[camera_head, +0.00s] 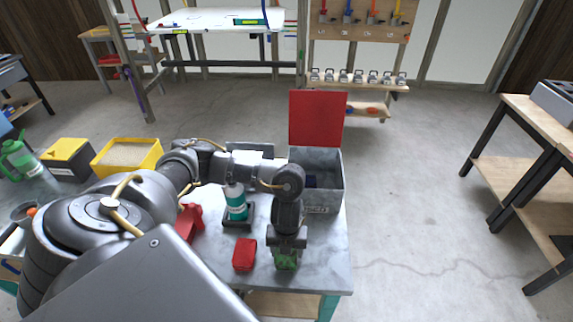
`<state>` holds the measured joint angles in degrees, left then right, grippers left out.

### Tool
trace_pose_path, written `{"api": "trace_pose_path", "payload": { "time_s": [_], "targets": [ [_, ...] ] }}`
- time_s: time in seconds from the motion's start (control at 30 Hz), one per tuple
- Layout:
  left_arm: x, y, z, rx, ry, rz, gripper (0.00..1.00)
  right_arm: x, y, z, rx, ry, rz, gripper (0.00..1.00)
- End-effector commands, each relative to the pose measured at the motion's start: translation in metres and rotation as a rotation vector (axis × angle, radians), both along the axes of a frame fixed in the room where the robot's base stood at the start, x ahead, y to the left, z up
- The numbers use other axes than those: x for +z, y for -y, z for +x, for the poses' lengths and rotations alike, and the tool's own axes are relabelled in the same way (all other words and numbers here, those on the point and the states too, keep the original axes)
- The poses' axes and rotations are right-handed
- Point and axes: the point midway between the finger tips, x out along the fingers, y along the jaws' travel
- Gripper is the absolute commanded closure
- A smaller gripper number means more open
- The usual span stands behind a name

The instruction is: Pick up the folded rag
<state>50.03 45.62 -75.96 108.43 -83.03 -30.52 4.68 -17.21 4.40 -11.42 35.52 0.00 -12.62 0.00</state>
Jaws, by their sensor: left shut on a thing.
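My left gripper (287,250) points down over the front right part of the grey workbench (335,276). It is shut on a small green thing, which looks like the folded rag (287,262). The jaws hide part of the rag, and I cannot tell whether it is clear of the bench top. A red block-like item (244,254) lies just left of the gripper, apart from it. My right gripper is not in view.
A grey box with a raised red lid (317,118) stands behind the gripper. A teal-and-white bottle (236,204) stands in a dark holder to the left. A yellow bin of sand-coloured material (127,156) is further left. Open floor lies right of the bench.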

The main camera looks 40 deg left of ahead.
Motion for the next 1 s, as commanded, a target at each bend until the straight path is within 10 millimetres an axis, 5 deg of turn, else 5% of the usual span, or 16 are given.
{"api": "trace_pose_path", "payload": {
  "time_s": [0.3,0.63,1.0],
  "targets": [
    [0.078,0.001,-0.054,-0.008,0.003,0.000,0.61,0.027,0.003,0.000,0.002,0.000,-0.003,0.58],
    [0.104,0.002,-0.123,-0.005,-0.001,-0.001,0.61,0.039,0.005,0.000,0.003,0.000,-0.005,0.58],
    [0.109,0.003,-0.140,0.000,0.000,0.000,0.61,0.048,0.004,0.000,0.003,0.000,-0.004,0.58]
  ]
}}
